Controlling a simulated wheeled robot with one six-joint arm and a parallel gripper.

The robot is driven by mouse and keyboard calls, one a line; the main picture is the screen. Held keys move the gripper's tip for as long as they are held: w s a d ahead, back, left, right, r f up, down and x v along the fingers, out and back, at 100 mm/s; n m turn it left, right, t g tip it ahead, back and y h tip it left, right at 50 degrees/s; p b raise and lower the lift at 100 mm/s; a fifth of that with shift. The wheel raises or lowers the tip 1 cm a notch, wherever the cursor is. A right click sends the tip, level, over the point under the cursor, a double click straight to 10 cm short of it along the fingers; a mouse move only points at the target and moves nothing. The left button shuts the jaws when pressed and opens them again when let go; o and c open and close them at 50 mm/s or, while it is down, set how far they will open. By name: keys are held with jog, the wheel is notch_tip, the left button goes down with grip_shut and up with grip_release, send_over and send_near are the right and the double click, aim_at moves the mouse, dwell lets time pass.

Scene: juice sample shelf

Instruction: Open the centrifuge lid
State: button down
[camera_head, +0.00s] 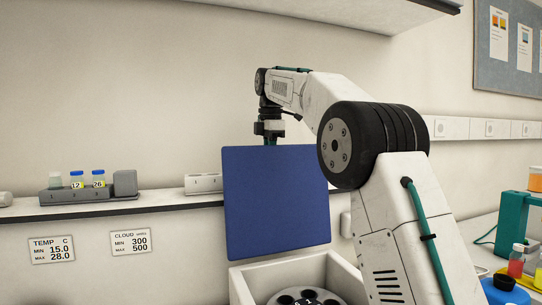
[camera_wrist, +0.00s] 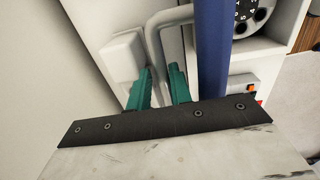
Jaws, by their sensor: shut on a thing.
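The centrifuge (camera_head: 245,283) is a white box with its lid (camera_head: 275,200) standing up, a blue panel nearly upright at the back. The rotor (camera_head: 305,298) with dark holes shows inside. My gripper (camera_head: 270,141) is at the lid's top edge, its tips partly hidden behind the panel. In the wrist view the teal fingers (camera_wrist: 160,88) are shut on the grey lid handle (camera_wrist: 164,25), a curved bar beside the blue lid (camera_wrist: 212,55), seen edge-on. The rotor also shows there (camera_wrist: 252,16).
A shelf (camera_head: 110,208) on the left holds a grey rack (camera_head: 85,193) with several vials and a power strip (camera_head: 203,183). A teal stand (camera_head: 510,225) and sample bottles are at the right. An overhead cabinet (camera_head: 345,12) is above my arm.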

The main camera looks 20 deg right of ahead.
jog(key=c, duration=1.6)
grip_release()
jog(key=shift+w, duration=0.3)
jog(key=shift+o, duration=0.7)
jog(key=shift+w+f, duration=0.2)
jog(key=shift+w, duration=0.05)
jog(key=shift+s, duration=0.1)
jog(key=s+a+r, duration=0.1)
jog(key=s+r, duration=0.1)
jog(key=s, duration=0.6)
jog(key=s+r, duration=0.3)
jog(key=s, duration=0.5)
jog(key=shift+a, duration=0.4)
jog(key=shift+w, duration=0.1)
jog(key=w+r, duration=0.4)
jog(key=w, duration=0.3)
jog(key=shift+w+d+r, duration=0.25)
jog(key=shift+w+d, duration=0.05)
